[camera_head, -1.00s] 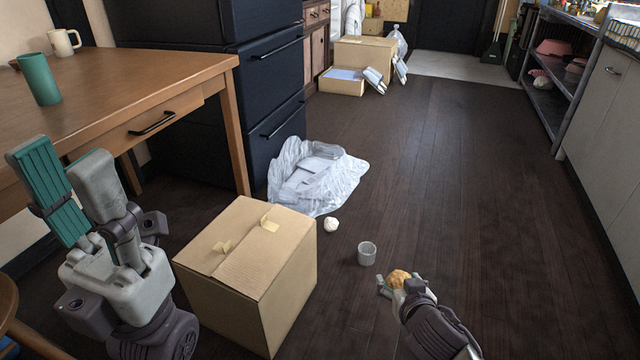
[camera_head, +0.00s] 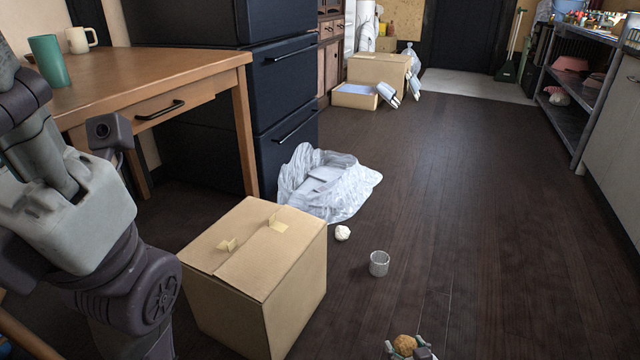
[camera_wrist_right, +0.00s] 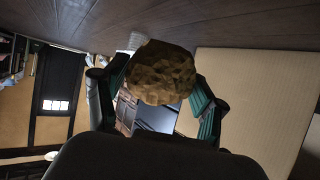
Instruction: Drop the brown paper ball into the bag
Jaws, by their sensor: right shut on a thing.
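The brown paper ball (camera_head: 404,344) is at the bottom of the head view, held in my right gripper (camera_head: 408,350). In the right wrist view the crumpled ball (camera_wrist_right: 160,72) sits between the two green fingers of the gripper (camera_wrist_right: 158,88), which is shut on it. The white translucent bag (camera_head: 345,196) lies open on the floor beside the dark cabinet, with pale items inside. The ball is well in front of the bag, apart from it. My left arm fills the left edge of the head view; its fingers are out of the picture.
A closed cardboard box (camera_head: 262,262) stands in front of the bag. A white crumpled ball (camera_head: 342,233) and a clear cup (camera_head: 379,263) are on the floor. A wooden table (camera_head: 190,72) is at left. The floor at centre right is clear.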

